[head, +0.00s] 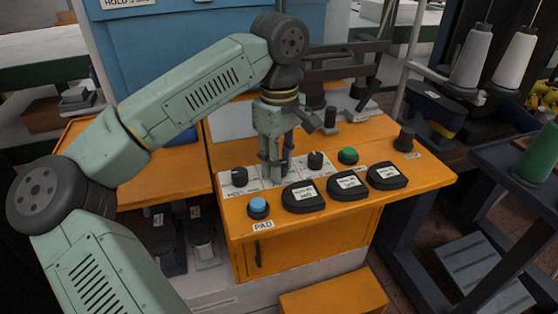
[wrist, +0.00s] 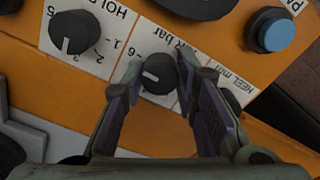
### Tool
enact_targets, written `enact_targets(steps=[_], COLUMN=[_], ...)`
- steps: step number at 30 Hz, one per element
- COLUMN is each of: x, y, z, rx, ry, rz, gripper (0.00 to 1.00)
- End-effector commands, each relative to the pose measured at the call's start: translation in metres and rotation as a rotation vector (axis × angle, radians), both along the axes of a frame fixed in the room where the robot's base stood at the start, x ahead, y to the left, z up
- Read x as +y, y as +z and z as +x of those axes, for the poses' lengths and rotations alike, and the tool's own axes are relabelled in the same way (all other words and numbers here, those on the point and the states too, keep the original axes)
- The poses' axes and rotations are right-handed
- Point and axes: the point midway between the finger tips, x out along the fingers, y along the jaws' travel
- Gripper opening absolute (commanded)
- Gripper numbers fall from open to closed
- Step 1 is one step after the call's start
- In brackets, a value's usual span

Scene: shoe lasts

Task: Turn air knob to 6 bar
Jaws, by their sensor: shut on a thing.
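The air knob (wrist: 158,72) is a round black dial with a white pointer mark, on a white plate whose label reads "bar" in the wrist view. My gripper (wrist: 157,76) has its two fingers on either side of this knob, shut on it. In the head view my gripper (head: 275,163) points down at the orange console (head: 405,180), between two other knobs. It mostly hides the air knob there.
A hold knob (wrist: 73,32) and a heel plate (wrist: 230,98) flank the air knob closely. A blue button (head: 258,207), a green button (head: 348,155) and several black labelled pads (head: 304,196) lie nearby on the console. A black upright knob (head: 404,138) stands at the right.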

Motion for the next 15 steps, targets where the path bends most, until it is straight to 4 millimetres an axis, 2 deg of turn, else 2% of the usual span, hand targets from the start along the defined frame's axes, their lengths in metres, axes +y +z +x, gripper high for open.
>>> enact_targets(steps=[13,14,15], x=[-0.0006,-0.0006,-0.0006], y=[0.0006,0.0006,0.0006], z=[0.0002,0.0002,0.0002], rx=[-0.001,-0.001,-0.001], ry=[-0.011,-0.011,-0.011], rz=[-0.001,-0.001,-0.001], gripper=[0.0,0.29,0.32])
